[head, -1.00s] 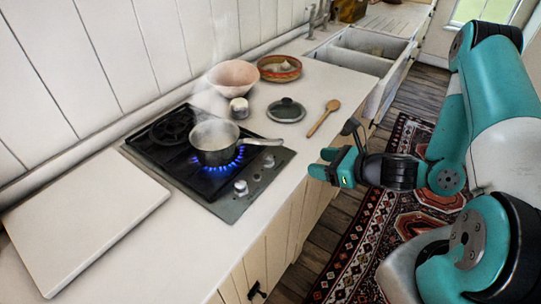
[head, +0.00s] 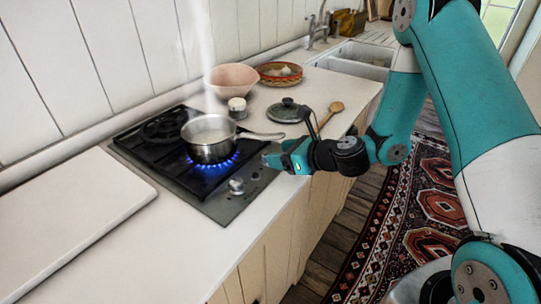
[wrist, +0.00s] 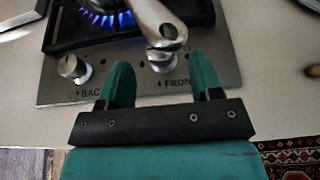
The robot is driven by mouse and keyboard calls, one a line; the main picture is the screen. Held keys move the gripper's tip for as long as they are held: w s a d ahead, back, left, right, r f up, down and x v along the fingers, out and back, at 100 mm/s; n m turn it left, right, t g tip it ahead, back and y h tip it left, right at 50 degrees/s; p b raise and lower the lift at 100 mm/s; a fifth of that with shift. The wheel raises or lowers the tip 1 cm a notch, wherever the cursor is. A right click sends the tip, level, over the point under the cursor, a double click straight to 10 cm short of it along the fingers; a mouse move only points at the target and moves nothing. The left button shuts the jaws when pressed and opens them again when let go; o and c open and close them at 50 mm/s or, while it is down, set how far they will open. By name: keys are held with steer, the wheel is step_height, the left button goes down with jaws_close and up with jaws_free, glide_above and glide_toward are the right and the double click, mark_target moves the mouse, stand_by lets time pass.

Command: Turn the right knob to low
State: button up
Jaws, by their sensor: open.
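The black gas hob (head: 165,150) has a steel front panel (wrist: 130,84). In the wrist view, the right knob (wrist: 162,66), marked FRONT, is partly covered by the pan handle (wrist: 158,20). The left knob (wrist: 72,67), marked BACK, stands apart to its left; it also shows in the head view (head: 236,186). My gripper (head: 270,157) is at the panel's right end, low beside the handle, hiding the right knob in the head view. In the wrist view, my gripper (wrist: 162,72) is open, its fingers spread either side of the right knob. I cannot tell whether they touch it.
A steel saucepan (head: 209,135) steams over a lit blue flame (head: 213,162), its handle reaching over the panel. A pan lid (head: 287,112), a wooden spoon (head: 331,113), a small jar (head: 237,107) and a pink bowl (head: 231,79) stand behind. A white board (head: 70,215) lies left.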

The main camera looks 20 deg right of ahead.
steer(key=shift+p+x, duration=0.3)
steer(key=shift+x, duration=1.65)
steer(key=c, duration=0.9)
steer(key=n+g+y, duration=0.2)
steer(key=n+g+y+p, duration=0.1)
steer(key=n+g+y, duration=0.1)
steer(key=n+g, duration=0.1)
steer(key=shift+w+d+n, duration=0.2)
steer(key=shift+n, duration=0.1)
steer(key=n+g+y, duration=0.1)
steer(key=n+g, duration=0.2)
steer(key=g, duration=0.1)
steer(key=shift+w, duration=0.1)
steer(key=shift+c, duration=0.2)
steer(key=shift+n+g, duration=1.5)
steer(key=shift+y, duration=0.3)
